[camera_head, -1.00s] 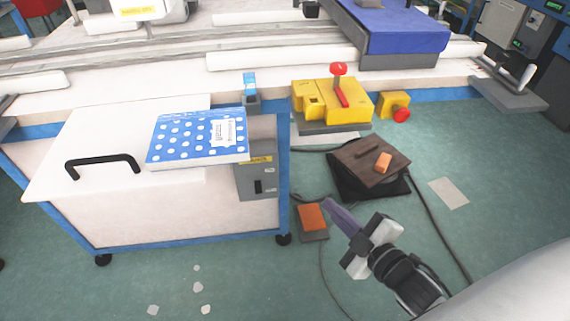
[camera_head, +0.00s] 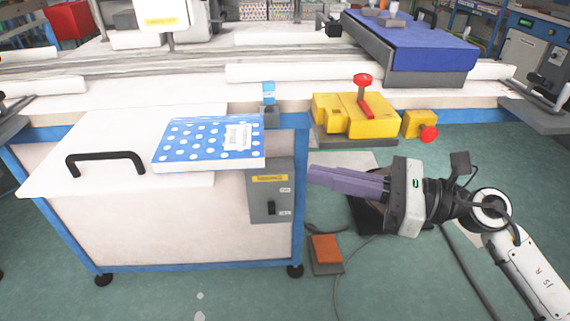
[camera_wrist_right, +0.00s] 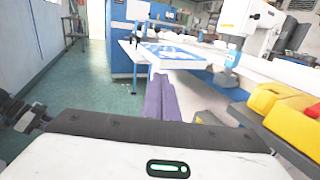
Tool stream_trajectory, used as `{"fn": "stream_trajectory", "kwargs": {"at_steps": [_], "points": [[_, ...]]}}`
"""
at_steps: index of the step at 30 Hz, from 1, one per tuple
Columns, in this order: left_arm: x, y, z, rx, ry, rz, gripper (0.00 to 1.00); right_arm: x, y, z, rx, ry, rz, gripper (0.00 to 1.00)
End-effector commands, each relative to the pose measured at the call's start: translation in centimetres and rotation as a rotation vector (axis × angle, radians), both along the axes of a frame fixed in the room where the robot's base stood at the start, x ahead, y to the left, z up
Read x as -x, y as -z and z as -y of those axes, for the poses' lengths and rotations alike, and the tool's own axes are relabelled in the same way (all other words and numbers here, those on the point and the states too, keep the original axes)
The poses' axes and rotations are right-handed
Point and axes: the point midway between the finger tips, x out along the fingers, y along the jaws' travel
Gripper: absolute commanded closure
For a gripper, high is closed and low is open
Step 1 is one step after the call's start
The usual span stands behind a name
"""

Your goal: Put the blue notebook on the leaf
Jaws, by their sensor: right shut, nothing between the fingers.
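The blue notebook (camera_head: 190,152) has white dots and a white label. It lies flat with its left part on the white leaf (camera_head: 95,130), and its right part reaches past the leaf's right edge. The leaf has a black handle. The notebook also shows in the right wrist view (camera_wrist_right: 172,52), ahead of the fingers. My right gripper (camera_head: 312,174) has long purple fingers, shut and empty. It points left, to the right of the notebook and apart from it in the picture. Its fingers (camera_wrist_right: 158,85) also show in the wrist view. My left gripper is not in view.
A grey switch box (camera_head: 270,205) hangs below the notebook's right end. A yellow machine block (camera_head: 340,115) with a red lever stands behind my right gripper. A blue block (camera_head: 425,55) is at the back right. An orange pedal (camera_head: 326,248) is on the floor.

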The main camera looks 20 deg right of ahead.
Motion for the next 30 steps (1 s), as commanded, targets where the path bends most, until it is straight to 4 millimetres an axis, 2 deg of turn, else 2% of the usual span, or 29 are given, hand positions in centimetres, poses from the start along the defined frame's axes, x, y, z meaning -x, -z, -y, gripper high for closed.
{"fn": "stream_trajectory", "kwargs": {"at_steps": [6,12,25,30], "points": [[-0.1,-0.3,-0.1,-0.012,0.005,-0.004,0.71,-2.8,-0.3,-3.3,-0.004,0.000,0.002,1.00],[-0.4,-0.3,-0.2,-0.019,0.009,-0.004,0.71,-4.3,-0.1,-5.1,-0.003,0.002,-0.001,1.00],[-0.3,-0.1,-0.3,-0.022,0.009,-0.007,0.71,-4.6,0.0,-5.6,-0.003,0.002,-0.002,1.00],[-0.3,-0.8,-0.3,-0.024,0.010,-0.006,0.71,-5.1,-0.2,-5.3,-0.003,0.027,-0.004,1.00]]}}
